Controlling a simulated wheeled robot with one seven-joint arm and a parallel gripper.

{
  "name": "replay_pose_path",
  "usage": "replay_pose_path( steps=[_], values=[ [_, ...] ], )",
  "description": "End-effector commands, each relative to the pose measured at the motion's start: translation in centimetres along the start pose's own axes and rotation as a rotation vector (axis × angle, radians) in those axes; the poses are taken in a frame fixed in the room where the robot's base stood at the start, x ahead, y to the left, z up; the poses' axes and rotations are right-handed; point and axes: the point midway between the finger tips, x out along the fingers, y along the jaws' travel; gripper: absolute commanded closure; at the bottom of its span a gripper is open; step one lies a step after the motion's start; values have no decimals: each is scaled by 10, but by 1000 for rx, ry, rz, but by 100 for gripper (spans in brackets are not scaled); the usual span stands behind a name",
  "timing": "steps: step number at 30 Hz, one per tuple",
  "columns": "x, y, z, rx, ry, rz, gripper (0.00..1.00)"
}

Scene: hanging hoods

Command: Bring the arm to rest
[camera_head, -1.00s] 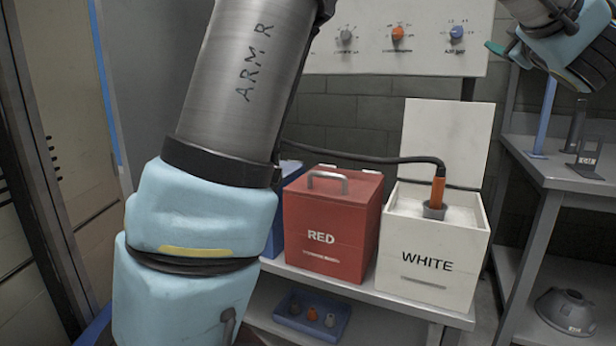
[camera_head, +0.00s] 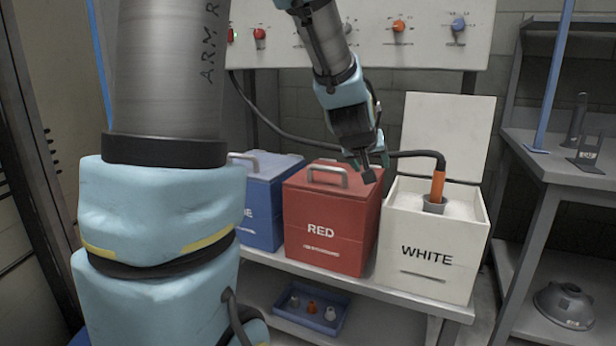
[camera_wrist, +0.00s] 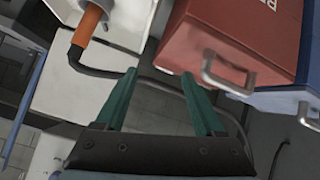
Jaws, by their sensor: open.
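My gripper (camera_head: 367,170) hangs in front of the back wall, above the right part of the closed red box (camera_head: 345,236) as the head view shows it. In the wrist view my gripper (camera_wrist: 160,98) has two green fingers spread apart with nothing between them. The upper part of my arm fills the left of the head view. The white box (camera_head: 428,262) stands open to the right, with an orange-handled plug (camera_head: 438,186) on a black cable upright in it. The plug (camera_wrist: 88,24) also shows in the wrist view.
A closed blue box (camera_head: 264,216) stands left of the red one on the bench. A blue tray (camera_head: 322,322) with small parts lies on the lower shelf. A knob panel (camera_head: 430,38) is on the wall behind. A metal table (camera_head: 575,190) with a lamp-like dome (camera_head: 563,305) below is right.

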Motion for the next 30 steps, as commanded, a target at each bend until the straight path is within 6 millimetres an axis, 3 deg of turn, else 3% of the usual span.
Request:
replay_pose_path(
  steps=[1, 6, 12, 17, 18, 30],
  values=[
    [-6, -30, 22, 9, -79, -44, 29],
    [-37, -108, 95, 26, -342, -157, 29],
    [-82, -163, 160, 13, -578, -245, 29],
    [-121, -192, 202, -9, -737, -298, 29],
    [-129, -187, 188, -5, -734, -295, 29],
    [-184, -162, 117, -3, -728, -292, 29]
  ],
)
